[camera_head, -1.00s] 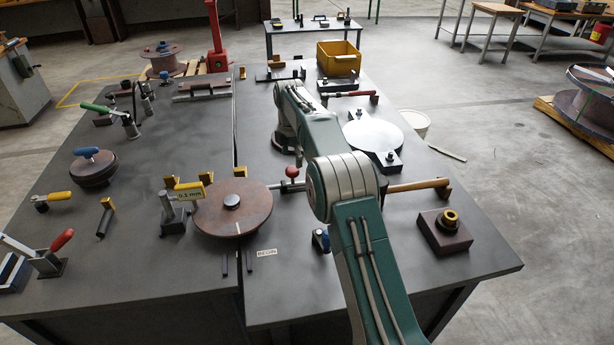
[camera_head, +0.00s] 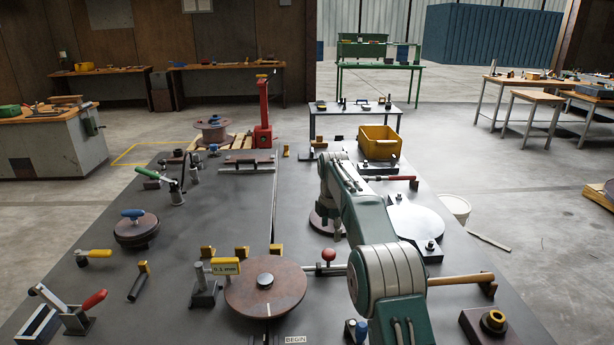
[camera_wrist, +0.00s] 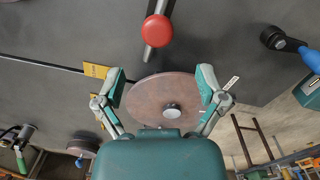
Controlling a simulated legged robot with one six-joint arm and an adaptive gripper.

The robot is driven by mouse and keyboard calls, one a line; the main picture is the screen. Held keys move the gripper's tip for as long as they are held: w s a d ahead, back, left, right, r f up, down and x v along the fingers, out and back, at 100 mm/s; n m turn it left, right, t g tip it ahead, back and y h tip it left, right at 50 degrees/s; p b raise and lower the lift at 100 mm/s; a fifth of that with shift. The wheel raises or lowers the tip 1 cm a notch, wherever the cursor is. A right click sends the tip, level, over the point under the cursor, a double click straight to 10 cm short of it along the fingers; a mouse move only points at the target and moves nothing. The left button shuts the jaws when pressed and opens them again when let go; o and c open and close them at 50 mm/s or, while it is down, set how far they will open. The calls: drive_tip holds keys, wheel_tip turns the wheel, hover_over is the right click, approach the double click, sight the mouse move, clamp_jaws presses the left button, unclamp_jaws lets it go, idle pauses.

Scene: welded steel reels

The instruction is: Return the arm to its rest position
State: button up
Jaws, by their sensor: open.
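My arm reaches forward over the bench in the head view, with its banded elbow joint (camera_head: 388,272) above the right half of the bench. My gripper (camera_wrist: 161,84) shows in the wrist view with its two fingers spread wide and nothing between them in contact. It is hard to make out in the head view.
A red-knobbed part (camera_head: 328,255) stands beside the disc, and a wooden handle (camera_head: 460,280) lies right of the elbow. A pale round plate (camera_head: 415,222) and a yellow bin (camera_head: 379,148) lie farther back. A gauge stand (camera_head: 205,290) is left of the disc.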

drive_tip(key=s+d+r+m+t, duration=0.1)
drive_tip(key=s+d+r+m, duration=0.1)
drive_tip(key=s+r+m, duration=0.55)
drive_tip(key=s+d+r+m+t, duration=0.15)
drive_tip(key=s+r+m, duration=0.25)
drive_tip(key=s+r, duration=0.7)
drive_tip(key=s+f+m+t, duration=0.1)
drive_tip(key=s+f+m, duration=0.2)
drive_tip(key=s, duration=0.5)
drive_tip(key=s+f+m+t, duration=0.1)
drive_tip(key=s+f+m, duration=0.2)
drive_tip(key=s, duration=0.6)
drive_tip(key=s+f+m+t, duration=0.1)
drive_tip(key=s+f+m, duration=0.2)
drive_tip(key=s, duration=0.6)
drive_tip(key=shift+d+m, duration=0.45)
drive_tip(key=shift+m, duration=0.3)
